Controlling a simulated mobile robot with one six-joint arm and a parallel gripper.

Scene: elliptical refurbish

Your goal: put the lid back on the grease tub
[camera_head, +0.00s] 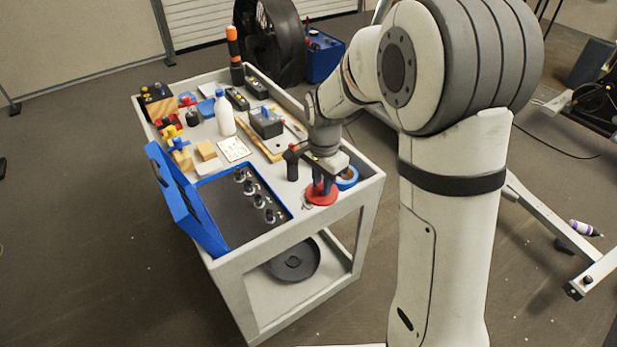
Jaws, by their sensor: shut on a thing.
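My gripper (320,188) points down over the near right corner of the cart top. It is shut on a red round thing (322,198), which looks like the grease tub's lid. The fingers cover part of this red thing. I cannot tell whether it touches the cart top or anything under it. A blue ring-shaped thing (347,180) with a brownish middle is just right of my gripper, partly hidden by it. I cannot tell whether it is the open grease tub or a roll of tape.
An open blue case (186,212) with several dark knobs fills the near left of the cart. A dark upright tool (292,165) stands close left of my gripper. A white bottle (224,113), a grey box (266,123) and an orange-black cylinder (235,55) stand farther back.

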